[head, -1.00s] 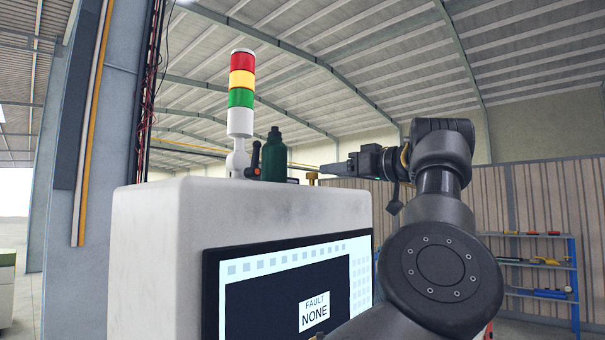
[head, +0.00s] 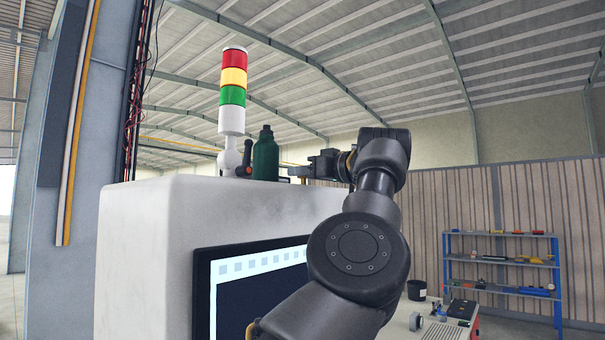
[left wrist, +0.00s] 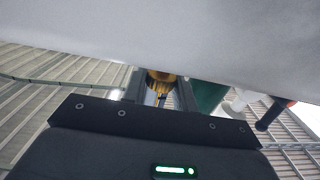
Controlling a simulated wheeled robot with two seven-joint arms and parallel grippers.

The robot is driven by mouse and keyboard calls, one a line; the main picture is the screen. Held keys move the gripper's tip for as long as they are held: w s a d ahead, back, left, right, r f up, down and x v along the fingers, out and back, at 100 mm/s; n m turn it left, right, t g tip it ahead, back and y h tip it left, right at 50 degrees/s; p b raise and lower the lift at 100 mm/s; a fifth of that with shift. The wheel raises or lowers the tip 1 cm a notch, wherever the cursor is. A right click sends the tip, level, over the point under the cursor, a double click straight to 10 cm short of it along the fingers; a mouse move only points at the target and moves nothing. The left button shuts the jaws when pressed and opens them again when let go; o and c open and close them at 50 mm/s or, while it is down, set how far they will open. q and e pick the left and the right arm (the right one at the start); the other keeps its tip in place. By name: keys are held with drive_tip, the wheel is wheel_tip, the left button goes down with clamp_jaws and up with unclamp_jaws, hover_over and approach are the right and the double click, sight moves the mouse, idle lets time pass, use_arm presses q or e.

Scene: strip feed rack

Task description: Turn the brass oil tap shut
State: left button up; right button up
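The brass oil tap (left wrist: 160,77) shows as a yellow-brown knob in the left wrist view, just below the edge of a pale surface. My left gripper (left wrist: 161,90) has one dark finger on each side of it, apart from each other. I cannot tell whether either finger touches the tap. In the head view my left gripper (head: 298,172) reaches leftward over the top of the white machine (head: 150,240), and its fingers mostly hide the tap. My right gripper is in neither view.
A dark green bottle (head: 265,157) stands close left of my left gripper on the machine top. A black-handled lever (head: 247,157) and a red, yellow and green signal tower (head: 233,90) are beyond it. A screen (head: 240,290) is on the machine's front. A blue shelf rack (head: 560,280) stands far right.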

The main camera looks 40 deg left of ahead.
use_arm(q)
drive_tip(key=c, duration=0.5)
drive_tip(key=shift+f+b, duration=0.15)
drive_tip(key=shift+b, duration=0.2)
drive_tip(key=m+t+h+b, duration=0.1)
drive_tip(key=m+t+b, duration=0.2)
drive_tip(key=t+b, duration=0.1)
drive_tip(key=m+t+h+b, duration=0.1)
drive_tip(key=m+t+b, duration=0.1)
drive_tip(key=t+b, duration=0.2)
drive_tip(key=shift+f+m+t+b, duration=0.2)
drive_tip(key=shift+m+t+b, duration=0.2)
drive_tip(key=shift+b, duration=0.25)
drive_tip(key=m+t+h+b, duration=0.2)
drive_tip(key=t, duration=0.1)
drive_tip(key=shift+r, duration=0.15)
drive_tip(key=shift+r+m+t+h+b, duration=0.1)
drive_tip(key=shift+m+t+h+b, duration=0.65)
drive_tip(key=shift+m+t+h, duration=0.45)
drive_tip(key=shift+h, duration=0.3)
drive_tip(key=o, duration=1)
drive_tip(key=shift+r, duration=0.1)
